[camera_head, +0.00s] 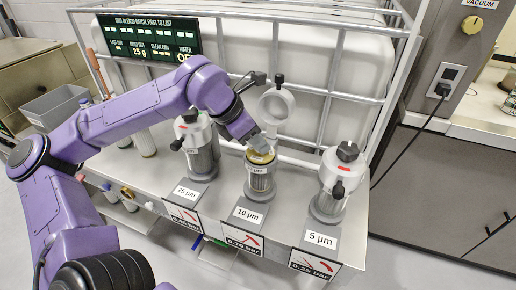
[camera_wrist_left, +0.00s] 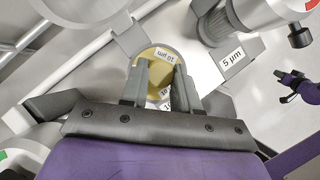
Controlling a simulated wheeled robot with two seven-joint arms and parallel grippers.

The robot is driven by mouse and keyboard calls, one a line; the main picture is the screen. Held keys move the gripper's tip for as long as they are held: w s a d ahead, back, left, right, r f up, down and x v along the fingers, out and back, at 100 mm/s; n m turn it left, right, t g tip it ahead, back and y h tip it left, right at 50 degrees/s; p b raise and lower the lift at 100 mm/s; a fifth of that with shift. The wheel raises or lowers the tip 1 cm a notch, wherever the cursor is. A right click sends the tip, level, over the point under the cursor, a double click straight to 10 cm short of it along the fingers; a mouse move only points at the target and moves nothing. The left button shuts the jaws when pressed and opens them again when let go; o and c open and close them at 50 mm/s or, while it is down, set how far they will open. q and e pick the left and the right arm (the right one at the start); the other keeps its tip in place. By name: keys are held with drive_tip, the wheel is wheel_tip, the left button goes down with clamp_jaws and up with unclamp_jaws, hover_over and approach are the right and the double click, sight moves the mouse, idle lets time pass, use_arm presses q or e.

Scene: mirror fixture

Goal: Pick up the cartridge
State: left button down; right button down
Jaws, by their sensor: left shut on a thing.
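The cartridge (camera_head: 260,182) is a cylinder with a gold top cap, standing upright at the open middle housing marked 10 µm. My left gripper (camera_head: 262,150) comes down from above and is shut on its top. In the left wrist view, the gold cap (camera_wrist_left: 152,58) with a 10 µm label shows between and beyond the two grey fingers (camera_wrist_left: 157,88). The fingers hide part of the cap. I cannot tell how far the cartridge sits inside its housing. A purple and dark part at the right edge of the wrist view may be my right arm; its jaws are unclear.
Closed housings stand on both sides, marked 25 µm (camera_head: 200,150) and 5 µm (camera_head: 334,185). A raised pale ring (camera_head: 276,106) stands just behind the cartridge. A metal cage with a white tank (camera_head: 300,75) stands behind. Pressure signs (camera_head: 244,241) hang at the bench's front edge.

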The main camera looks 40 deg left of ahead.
use_arm(q)
wheel_tip(320, 180, up, 18)
drive_tip(key=shift+f+p, duration=0.25)
drive_tip(key=shift+p, duration=0.2)
wheel_tip(320, 180, down, 4)
drive_tip(key=b, duration=0.3)
drive_tip(key=shift+f+b, duration=0.25)
drive_tip(key=shift+b, duration=0.15)
idle(2.4)
